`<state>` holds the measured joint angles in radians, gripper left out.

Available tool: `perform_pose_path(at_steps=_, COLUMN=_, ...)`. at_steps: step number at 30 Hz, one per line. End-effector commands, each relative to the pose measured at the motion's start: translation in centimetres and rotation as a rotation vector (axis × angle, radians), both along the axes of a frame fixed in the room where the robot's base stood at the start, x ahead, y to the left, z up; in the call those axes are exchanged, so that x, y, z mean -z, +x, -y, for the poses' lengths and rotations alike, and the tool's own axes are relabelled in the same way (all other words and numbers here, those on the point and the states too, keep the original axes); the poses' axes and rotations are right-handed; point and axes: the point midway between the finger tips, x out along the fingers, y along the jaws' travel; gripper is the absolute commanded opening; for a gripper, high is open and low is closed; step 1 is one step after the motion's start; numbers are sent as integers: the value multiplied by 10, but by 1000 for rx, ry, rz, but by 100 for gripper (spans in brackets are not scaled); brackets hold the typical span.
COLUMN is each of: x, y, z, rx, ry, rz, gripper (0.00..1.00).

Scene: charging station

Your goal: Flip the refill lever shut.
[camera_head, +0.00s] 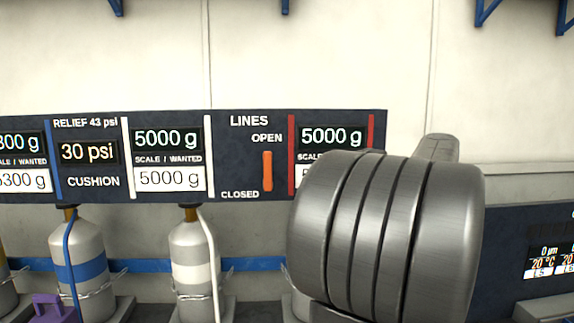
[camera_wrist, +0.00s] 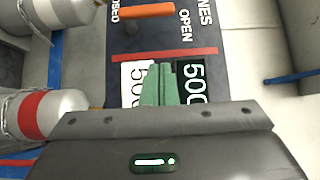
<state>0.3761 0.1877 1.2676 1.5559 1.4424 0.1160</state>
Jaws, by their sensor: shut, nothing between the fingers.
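The orange lever (camera_head: 267,171) is on the dark panel under the word LINES. It stands as an upright bar, with OPEN printed by its upper end and CLOSED by its lower end. It also shows at the top of the wrist view (camera_wrist: 147,11), where the picture is turned sideways. My gripper's green fingers (camera_wrist: 171,68) are shut and empty in front of the 5000 g display beside the lever. They are apart from the lever in that view. In the head view my grey arm hides the gripper.
The dark panel (camera_head: 230,125) carries displays, including 30 psi (camera_head: 88,152) and 5000 g (camera_head: 166,139). Grey bottles with blue (camera_head: 80,271) and white (camera_head: 194,272) bands stand below. A purple object (camera_head: 48,308) is at lower left. The space before the lever looks clear.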

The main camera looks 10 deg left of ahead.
Motion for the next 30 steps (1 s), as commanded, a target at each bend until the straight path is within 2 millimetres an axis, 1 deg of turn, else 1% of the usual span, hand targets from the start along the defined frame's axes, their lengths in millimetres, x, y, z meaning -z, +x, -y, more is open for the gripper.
perform_pose_path(at_steps=5, x=0, y=1, z=-1, rx=-1, ry=0, rz=-1, gripper=0)
perform_pose_path(at_steps=10, x=-1, y=8, z=-15, rx=-3, ry=1, rz=-2, gripper=0)
perform_pose_path(at_steps=14, x=-2, y=18, z=-34, rx=-6, ry=1, rz=-3, gripper=0)
perform_pose_path(at_steps=24, x=-3, y=50, z=-92, rx=-5, ry=0, rz=-2, gripper=0)
perform_pose_path(at_steps=27, x=-3, y=43, z=-107, rx=-4, ry=1, rz=-2, gripper=0)
perform_pose_path(at_steps=30, x=-2, y=40, z=-118, rx=-3, ry=0, rz=-1, gripper=0)
